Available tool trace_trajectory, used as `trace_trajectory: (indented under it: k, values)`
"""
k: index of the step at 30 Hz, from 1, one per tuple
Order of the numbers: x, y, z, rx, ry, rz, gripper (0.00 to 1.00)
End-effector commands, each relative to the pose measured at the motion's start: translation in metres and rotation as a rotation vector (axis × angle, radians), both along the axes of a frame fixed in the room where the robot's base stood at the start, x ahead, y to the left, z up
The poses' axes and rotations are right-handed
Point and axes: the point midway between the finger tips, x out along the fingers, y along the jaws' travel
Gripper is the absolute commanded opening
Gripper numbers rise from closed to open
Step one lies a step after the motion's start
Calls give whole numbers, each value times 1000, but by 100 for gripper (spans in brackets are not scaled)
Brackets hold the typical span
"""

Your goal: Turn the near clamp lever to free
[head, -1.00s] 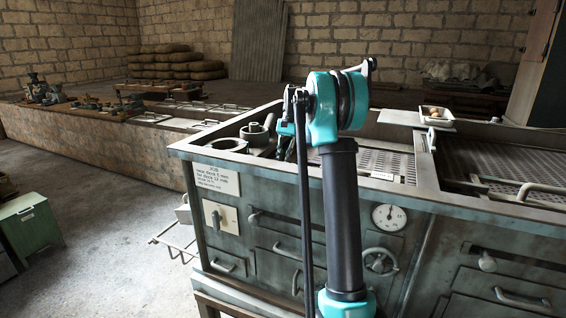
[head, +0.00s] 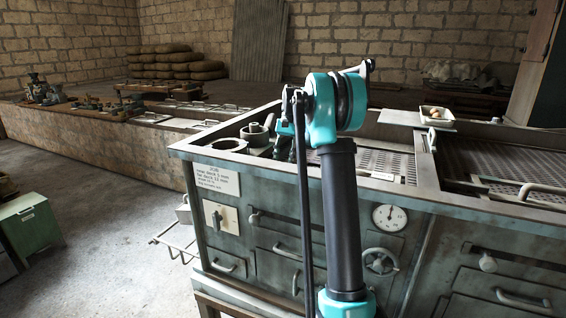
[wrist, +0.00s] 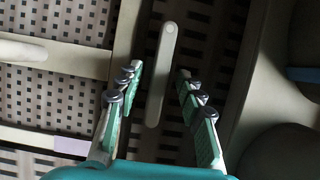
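No contact shows. In the head view my arm hides the lever, and the gripper is mostly hidden behind the arm over the bench's left end.
The bench (head: 300,204) also carries a ring-shaped part (head: 229,145) and a small tray (head: 437,117).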

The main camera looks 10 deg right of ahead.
Motion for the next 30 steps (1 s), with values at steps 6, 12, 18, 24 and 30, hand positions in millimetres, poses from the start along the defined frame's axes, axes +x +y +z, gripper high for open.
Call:
trace_trajectory:
  k: [6, 12, 18, 24, 30]
  values:
    - [0, 0, 1, 0, 0, 0, 38]
    - [6, -4, 17, 0, 1, -1, 38]
    - [19, -13, 54, 0, 0, 0, 38]
    - [29, -21, 87, 0, 0, 0, 38]
    - [36, -26, 105, 0, 0, -1, 38]
